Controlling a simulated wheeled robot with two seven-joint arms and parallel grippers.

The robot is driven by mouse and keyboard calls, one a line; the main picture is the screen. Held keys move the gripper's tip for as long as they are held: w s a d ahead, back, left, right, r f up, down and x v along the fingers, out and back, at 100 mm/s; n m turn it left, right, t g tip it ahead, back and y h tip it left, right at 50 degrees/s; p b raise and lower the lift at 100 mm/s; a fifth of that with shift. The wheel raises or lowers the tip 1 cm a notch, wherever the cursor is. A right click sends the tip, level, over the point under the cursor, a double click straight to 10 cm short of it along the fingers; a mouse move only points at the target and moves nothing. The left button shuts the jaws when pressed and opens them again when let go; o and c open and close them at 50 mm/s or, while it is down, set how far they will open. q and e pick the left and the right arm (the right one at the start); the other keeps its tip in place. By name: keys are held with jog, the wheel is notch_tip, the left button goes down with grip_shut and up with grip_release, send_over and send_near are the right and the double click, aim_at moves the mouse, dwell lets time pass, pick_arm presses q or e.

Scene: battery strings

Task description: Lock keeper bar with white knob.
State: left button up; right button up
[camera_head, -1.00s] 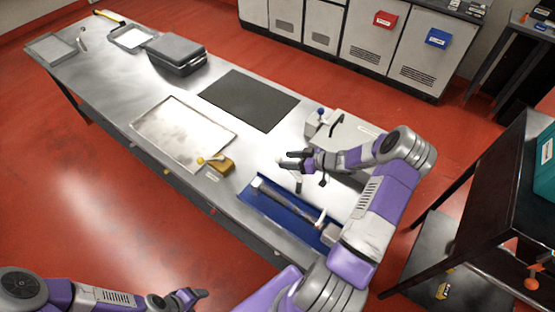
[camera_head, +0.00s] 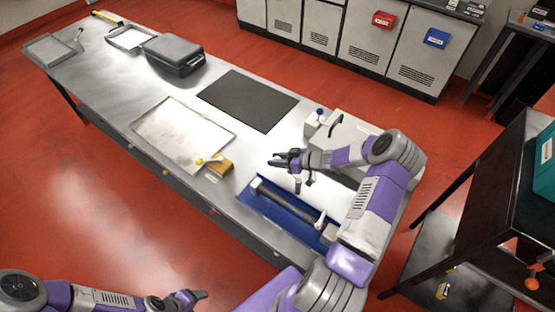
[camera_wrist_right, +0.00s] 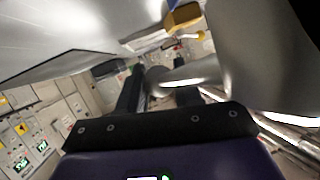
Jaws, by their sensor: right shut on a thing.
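My right gripper (camera_head: 277,160) is over the table near the blue tray and is shut on a pale grey rounded piece. In the right wrist view this piece (camera_wrist_right: 190,77) lies between the two dark fingers; I cannot tell for sure that it is the keeper bar or its white knob. A pale upright post (camera_head: 297,185) shows just under the gripper. A bar with a white end (camera_head: 319,222) lies in the blue tray (camera_head: 258,208). My left gripper (camera_head: 190,296) is low at the front, away from the table, its jaw opening unclear.
A tan block (camera_head: 222,167) with a yellow knob (camera_head: 200,161) stands left of the right gripper. A grey fixture with a blue knob (camera_head: 320,111) stands behind it. A metal sheet (camera_head: 180,132), a dark mat (camera_head: 248,100) and a black case (camera_head: 174,54) lie further left.

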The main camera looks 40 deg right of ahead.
grip_shut()
jog(key=shift+s+a+n+g+y, duration=0.2)
jog(key=shift+a+n+g+y, duration=0.45)
jog(key=shift+a+n, duration=0.1)
jog(key=shift+s+a+n+g+y, duration=0.25)
jog(key=shift+a+n+g+y, duration=0.35)
jog(key=shift+n+y, duration=0.15)
jog(key=shift+s+a+n+g+y, duration=0.2)
jog(key=shift+a+n+g+y, duration=0.4)
jog(key=shift+a+n+g, duration=0.15)
jog(key=o, duration=1)
grip_release()
jog(key=shift+o, duration=0.2)
jog(key=shift+d, duration=0.1)
jog(key=v, duration=0.7)
jog(key=shift+s, duration=0.25)
jog(key=shift+d, duration=0.1)
